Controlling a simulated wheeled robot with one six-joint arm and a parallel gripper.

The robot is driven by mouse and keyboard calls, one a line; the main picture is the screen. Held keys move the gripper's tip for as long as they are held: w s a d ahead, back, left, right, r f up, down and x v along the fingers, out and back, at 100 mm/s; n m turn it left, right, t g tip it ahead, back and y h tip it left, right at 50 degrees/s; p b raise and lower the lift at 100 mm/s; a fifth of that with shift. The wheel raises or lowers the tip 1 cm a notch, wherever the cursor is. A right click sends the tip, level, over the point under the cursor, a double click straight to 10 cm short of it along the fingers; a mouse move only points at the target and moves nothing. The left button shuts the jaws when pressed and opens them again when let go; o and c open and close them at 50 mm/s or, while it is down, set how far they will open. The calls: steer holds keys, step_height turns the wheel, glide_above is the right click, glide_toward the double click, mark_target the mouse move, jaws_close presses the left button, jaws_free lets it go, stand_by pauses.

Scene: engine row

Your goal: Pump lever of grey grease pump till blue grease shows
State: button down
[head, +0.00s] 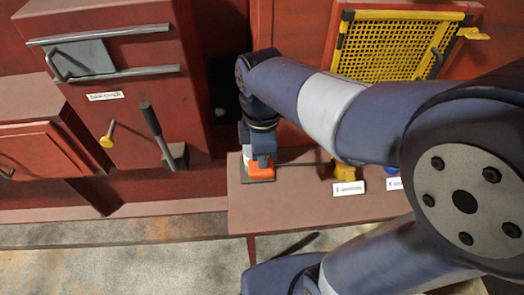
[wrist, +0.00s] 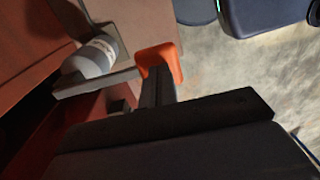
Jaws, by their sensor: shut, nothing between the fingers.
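My gripper (head: 260,172) points down over the left end of the red-brown shelf (head: 300,207). In the wrist view, its dark fingers (wrist: 158,88) are shut, with an orange piece at their tips. I cannot tell whether that orange piece belongs to the fingers. A grey rounded cylinder (wrist: 92,58) with pale markings, seemingly the grey grease pump, lies left of the fingertips in the wrist view. A flat grey bar (wrist: 95,84), perhaps its lever, runs beside the cylinder towards the fingertips. I cannot tell whether they touch. In the head view, my gripper mostly hides the pump. Its grease outlet cannot be made out.
A yellow item (head: 344,172) stands on the shelf to the right, behind a white label (head: 348,188); a thin dark rod runs left from it. A yellow mesh guard (head: 395,48) is behind.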

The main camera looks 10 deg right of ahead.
mark_target(263, 172)
steer(key=f+t+b, duration=0.1)
steer(key=f+b, duration=0.1)
steer(key=b, duration=0.1)
steer(key=s+f+t+b, duration=0.1)
steer(key=f+t+b, duration=0.1)
steer(key=f+b, duration=0.1)
steer(key=shift+s+f, duration=0.1)
steer(key=shift+f, duration=0.2)
steer(key=shift+s+f+t+b, duration=0.15)
steer(key=shift+t+b, duration=0.25)
steer(key=shift+b, duration=0.05)
steer(key=shift+f, duration=0.1)
steer(key=shift+r+p, duration=0.55)
steer(key=shift+r, duration=0.05)
steer(key=p+v, duration=0.3)
steer(key=v, duration=1)
steer(key=shift+w+r, duration=0.35)
steer(key=shift+r, duration=0.05)
